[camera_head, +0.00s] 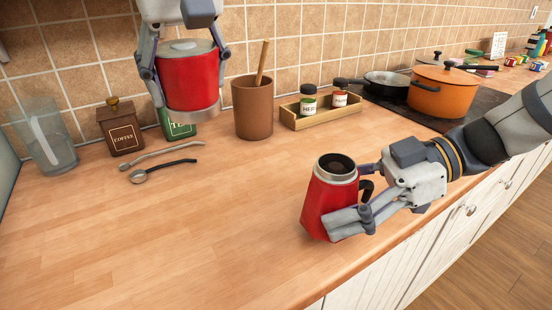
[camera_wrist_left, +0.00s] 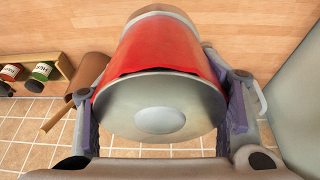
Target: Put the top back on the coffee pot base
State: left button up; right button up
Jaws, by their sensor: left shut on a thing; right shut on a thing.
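The coffee pot top (camera_head: 186,80) is red with a grey lid and a metal rim at its lower end. My left gripper (camera_head: 188,78) is shut around its sides and holds it in the air near the wall. In the left wrist view the top (camera_wrist_left: 165,50) sits between both fingers, its round grey lid facing the camera. The coffee pot base (camera_head: 328,200) is red with a metal collar and a dark opening. It stands on the counter, tilted slightly. My right gripper (camera_head: 362,205) is shut on it from the right. The top is up and left of the base, apart from it.
A brown utensil cup (camera_head: 252,112), a spice tray (camera_head: 320,118), a coffee box (camera_head: 120,130), a green tin (camera_head: 178,131) and a glass pitcher (camera_head: 45,140) line the wall. Two spoons (camera_head: 160,170) lie in front. An orange pot (camera_head: 440,95) is on the stove. The counter's front left is clear.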

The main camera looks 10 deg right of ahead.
jog(key=shift+s+d+r, duration=0.1)
jog(key=shift+s+d, duration=0.05)
jog(key=shift+d, duration=0.75)
jog(key=o, duration=0.6)
jog(key=c, duration=1.1)
jog(key=shift+o, duration=0.2)
